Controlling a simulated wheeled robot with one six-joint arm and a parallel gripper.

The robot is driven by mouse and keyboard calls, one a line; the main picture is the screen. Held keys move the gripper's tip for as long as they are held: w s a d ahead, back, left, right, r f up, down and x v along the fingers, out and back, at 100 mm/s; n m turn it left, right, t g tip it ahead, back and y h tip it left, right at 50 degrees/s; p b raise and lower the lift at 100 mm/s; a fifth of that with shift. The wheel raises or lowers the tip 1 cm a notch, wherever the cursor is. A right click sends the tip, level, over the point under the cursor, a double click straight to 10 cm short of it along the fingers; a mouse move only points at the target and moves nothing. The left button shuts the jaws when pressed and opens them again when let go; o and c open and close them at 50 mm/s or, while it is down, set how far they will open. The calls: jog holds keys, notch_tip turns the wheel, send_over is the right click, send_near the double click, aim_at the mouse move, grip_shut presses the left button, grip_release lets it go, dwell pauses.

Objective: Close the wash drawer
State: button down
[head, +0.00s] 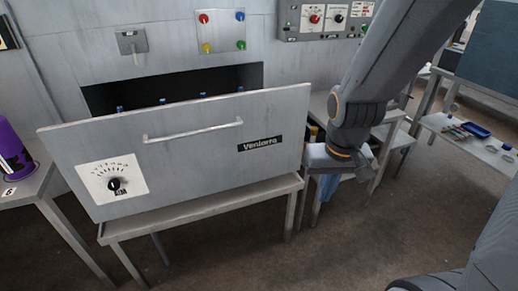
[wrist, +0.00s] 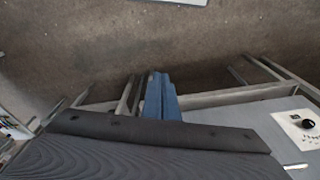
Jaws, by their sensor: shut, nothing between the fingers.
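The wash drawer (head: 200,165) is pulled out of the dark opening in the grey machine wall. Its wide grey front panel has a bar handle (head: 193,131), a dial on a white plate (head: 115,184) at lower left and a dark name label at right. Blue tops of several things show behind the panel's top edge. My gripper (head: 328,188) is just right of the panel's right edge, pointing down; its blue fingers are partly hidden in the head view. In the wrist view my gripper (wrist: 160,97) is shut and empty, with the drawer panel (wrist: 272,125) at lower right.
A metal stand (head: 205,208) is under the drawer. A purple container (head: 12,150) stands on a table at left. A side table (head: 470,137) with a blue tray is at right. A control box (head: 325,18) is on the wall. Open floor lies in front.

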jog(key=w+d+f+m+t+b, duration=0.1)
jog(key=w+f+m+t+b, duration=0.15)
jog(key=w+f, duration=0.4)
jog(key=w+d+f+m+t+b, duration=0.1)
jog(key=w+f+m+t+b, duration=0.15)
jog(key=w, duration=0.75)
jog(key=m+t+y+b, duration=0.5)
jog(key=m+t+b, duration=0.4)
jog(key=t, duration=0.1)
send_near(276, 140)
jog(key=x, duration=0.6)
jog(key=shift+w+f+p, duration=0.2)
jog(key=shift+w+p, duration=0.05)
jog(key=shift+p, duration=0.1)
